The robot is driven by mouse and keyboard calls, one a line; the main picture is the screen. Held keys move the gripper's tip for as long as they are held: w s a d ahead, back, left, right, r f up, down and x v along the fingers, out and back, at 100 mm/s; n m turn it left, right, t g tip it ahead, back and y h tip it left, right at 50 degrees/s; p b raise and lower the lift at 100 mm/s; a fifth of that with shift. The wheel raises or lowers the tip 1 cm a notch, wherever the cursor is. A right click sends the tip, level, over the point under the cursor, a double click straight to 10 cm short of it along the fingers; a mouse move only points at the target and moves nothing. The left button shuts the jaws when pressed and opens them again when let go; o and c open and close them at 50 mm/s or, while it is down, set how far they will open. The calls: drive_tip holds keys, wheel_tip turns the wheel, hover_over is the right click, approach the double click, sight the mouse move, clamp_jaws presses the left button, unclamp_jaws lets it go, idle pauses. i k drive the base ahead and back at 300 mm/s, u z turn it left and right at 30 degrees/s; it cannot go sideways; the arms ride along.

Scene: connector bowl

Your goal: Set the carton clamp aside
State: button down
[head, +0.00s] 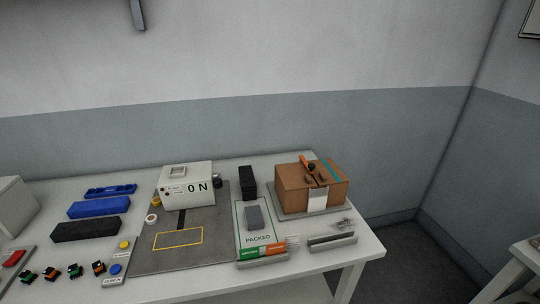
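A brown carton (290,195) stands on a grey base plate at the right of the table. A clamp with an orange handle (307,162) and dark parts (318,178) sits on top of the carton. Whether it presses on the flaps is too small to tell. A teal strip and a white label show on the carton. My gripper is not in this view.
Left of the carton are a black block (247,182) and a "PACKED" mat (259,239) with a grey item (255,217). A white box marked "ON" (187,186) stands further left. A grey rail (332,240) lies in front of the carton.

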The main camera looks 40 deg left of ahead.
sight(309, 166)
drive_tip(key=u, duration=0.9)
drive_tip(key=i, duration=0.9)
drive_tip(key=u, duration=0.7)
